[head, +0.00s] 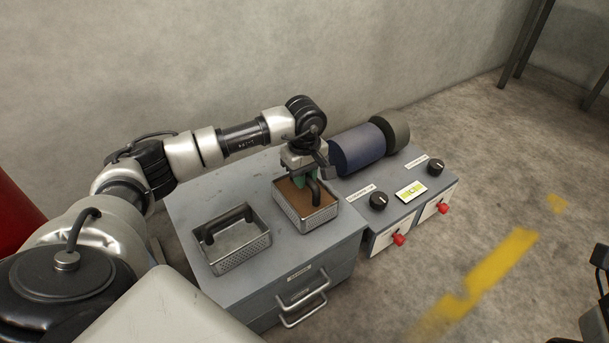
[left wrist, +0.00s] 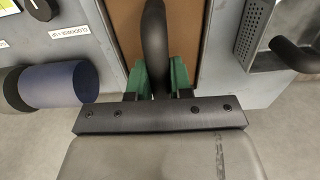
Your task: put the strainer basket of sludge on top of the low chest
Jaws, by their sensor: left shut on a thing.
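The strainer basket of sludge (head: 319,217), a perforated metal box filled with brown, is over the right part of the grey low chest's top (head: 282,250). I cannot tell whether it rests there or hangs just above. My left gripper (head: 304,179) comes down from above and is shut on its dark arched handle. In the left wrist view, the green-lined fingers (left wrist: 158,80) close around the handle, with the brown sludge (left wrist: 126,32) beneath. The basket looks upright.
An empty strainer basket (head: 243,257) stands on the chest to the left. The chest's front has a drawer handle (head: 302,302). A red object (head: 15,218) is at the far left.

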